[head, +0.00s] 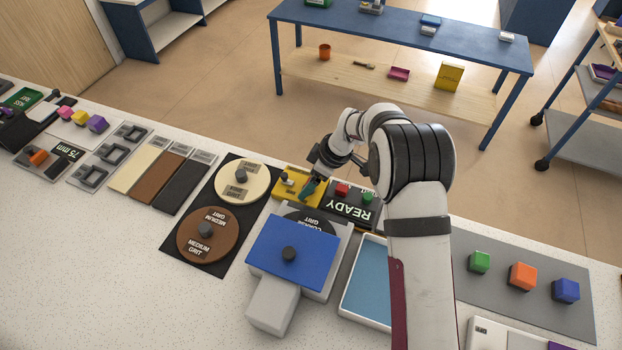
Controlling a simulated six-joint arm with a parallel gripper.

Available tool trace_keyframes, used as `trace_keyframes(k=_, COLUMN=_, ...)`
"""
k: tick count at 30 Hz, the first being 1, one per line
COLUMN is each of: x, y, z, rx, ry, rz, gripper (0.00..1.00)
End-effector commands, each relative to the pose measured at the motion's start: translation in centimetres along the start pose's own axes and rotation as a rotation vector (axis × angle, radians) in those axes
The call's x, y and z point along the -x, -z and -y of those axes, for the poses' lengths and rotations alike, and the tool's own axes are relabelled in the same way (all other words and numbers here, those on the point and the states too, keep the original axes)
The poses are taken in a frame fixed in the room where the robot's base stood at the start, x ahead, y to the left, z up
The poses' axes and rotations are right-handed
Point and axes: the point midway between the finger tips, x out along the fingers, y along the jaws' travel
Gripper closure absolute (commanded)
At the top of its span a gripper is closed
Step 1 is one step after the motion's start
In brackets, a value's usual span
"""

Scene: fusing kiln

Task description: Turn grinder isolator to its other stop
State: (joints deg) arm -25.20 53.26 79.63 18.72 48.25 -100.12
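A yellow panel (315,201), which looks like the grinder isolator, lies behind the blue-topped grinder. A small grey and white part (285,179) shows on its left side. My gripper (306,191) reaches down over the right half of this panel, with teal fingers at or just above its surface. The fingers and wrist cover part of the panel. Whether they touch or hold a knob there is too small to tell, and so is the finger gap.
A black READY panel (347,211) with red and green buttons adjoins on the right. The grinder's blue plate (293,253) with a black knob stands in front. Grit discs (208,235) lie left, and a blue-lined tray (367,285) lies right, partly behind my arm.

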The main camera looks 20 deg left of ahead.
Motion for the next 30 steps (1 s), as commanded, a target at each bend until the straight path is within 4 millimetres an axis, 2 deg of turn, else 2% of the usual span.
trace_keyframes(k=2, x=0.02, y=-0.01, z=0.0, rx=0.0, ry=0.0, rz=0.0, gripper=0.15)
trace_keyframes(k=16, x=0.06, y=-0.02, z=0.0, rx=0.0, ry=0.0, rz=0.0, gripper=1.0)
trace_keyframes(k=23, x=0.07, y=-0.02, z=0.05, rx=-0.018, ry=-0.006, rz=0.0, gripper=1.0)
trace_keyframes(k=30, x=0.07, y=0.06, z=0.15, rx=-0.126, ry=-0.051, rz=-0.001, gripper=1.0)
